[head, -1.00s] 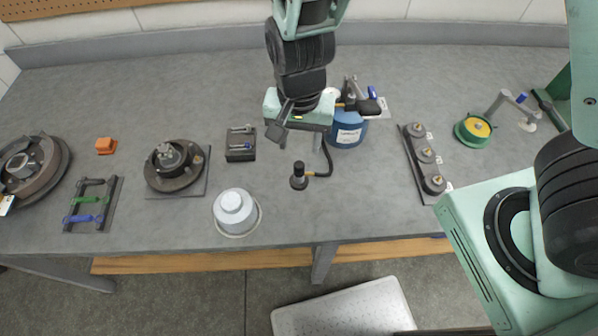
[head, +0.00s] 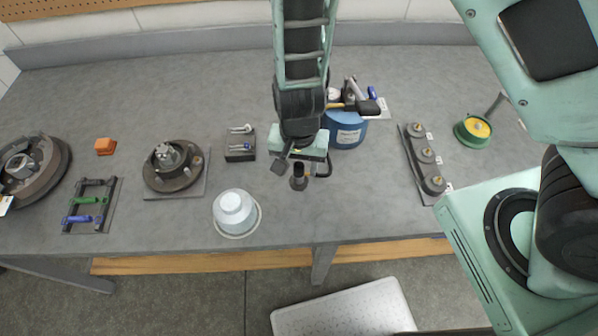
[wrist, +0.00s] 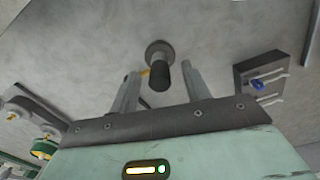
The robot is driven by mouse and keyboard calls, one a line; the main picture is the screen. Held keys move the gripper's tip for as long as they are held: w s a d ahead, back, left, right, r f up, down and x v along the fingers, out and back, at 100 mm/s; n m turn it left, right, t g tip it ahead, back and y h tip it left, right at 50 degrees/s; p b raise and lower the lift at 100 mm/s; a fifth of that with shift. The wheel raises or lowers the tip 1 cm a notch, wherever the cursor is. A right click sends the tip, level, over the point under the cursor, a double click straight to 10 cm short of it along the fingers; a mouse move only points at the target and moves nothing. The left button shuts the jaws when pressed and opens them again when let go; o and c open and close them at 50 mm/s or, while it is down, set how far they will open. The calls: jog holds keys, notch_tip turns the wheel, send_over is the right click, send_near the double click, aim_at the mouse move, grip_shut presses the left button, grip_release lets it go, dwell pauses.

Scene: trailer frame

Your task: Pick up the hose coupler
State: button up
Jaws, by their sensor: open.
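The hose coupler (head: 299,182), a dark upright cylinder on a wider round foot, stands on the grey bench. A dark curved hose runs from its side, with an orange bit where they join. It also shows in the wrist view (wrist: 161,76), its dark post lying between the two fingers in the picture. My gripper (head: 302,169) is open and above the coupler, pointing down, with the fingers on either side of the post's top in view. The wrist view shows my gripper (wrist: 160,72) empty; whether the fingers are level with the post I cannot tell.
A blue canister (head: 346,131) stands close behind on the right. A dark block with small tools (head: 240,153) lies to the left, and a pale capped cylinder (head: 234,208) at front left. Bench between is clear.

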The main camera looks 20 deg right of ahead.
aim_at(298, 165)
grip_shut()
notch_tip(298, 165, up, 10)
jog(key=shift+f+p, duration=0.1)
jog(key=shift+p, duration=0.4)
jog(key=shift+r+p, duration=1.75)
